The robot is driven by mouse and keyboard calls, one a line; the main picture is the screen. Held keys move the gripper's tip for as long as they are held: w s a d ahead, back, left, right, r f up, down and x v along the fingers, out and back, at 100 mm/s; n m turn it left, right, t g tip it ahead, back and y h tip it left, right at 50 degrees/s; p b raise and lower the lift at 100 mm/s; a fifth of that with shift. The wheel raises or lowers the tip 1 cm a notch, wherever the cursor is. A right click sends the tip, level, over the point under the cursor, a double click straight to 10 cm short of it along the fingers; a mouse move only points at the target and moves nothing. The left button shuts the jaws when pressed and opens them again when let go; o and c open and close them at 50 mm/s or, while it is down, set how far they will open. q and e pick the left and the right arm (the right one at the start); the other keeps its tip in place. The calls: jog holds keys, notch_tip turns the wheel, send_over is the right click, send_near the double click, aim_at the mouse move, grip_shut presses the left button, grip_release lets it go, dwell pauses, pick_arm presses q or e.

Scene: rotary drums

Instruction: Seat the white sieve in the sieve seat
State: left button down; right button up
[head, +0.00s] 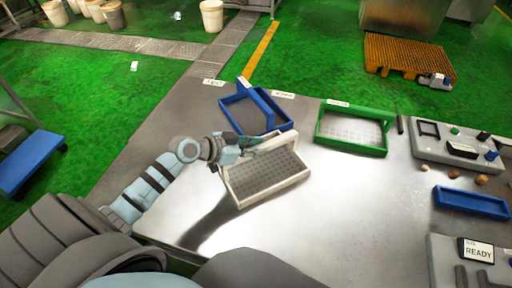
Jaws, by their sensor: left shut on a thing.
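The white sieve (265,177), a rectangular tray with a pale frame and a grey perforated mesh, is in the middle of the head view. My left gripper (238,150) is shut on the sieve's far-left side, at its raised edge or handle. The sieve is tilted and appears raised above the metal table, with a dark shadow to its lower left. The fingertips are partly hidden against the sieve. I cannot tell for certain which fixture is the sieve seat. My right gripper is not in view.
A blue frame with a handle (233,100) stands behind the white sieve, and a green sieve (352,148) stands to the right. A grey panel (425,150), a blue tray (470,202) and a READY display (478,251) line the right side. The table (340,215) is clear centre-right.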

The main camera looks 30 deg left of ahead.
pick_arm(q)
jog(key=shift+f, duration=0.1)
jog(key=c, duration=1.4)
grip_release()
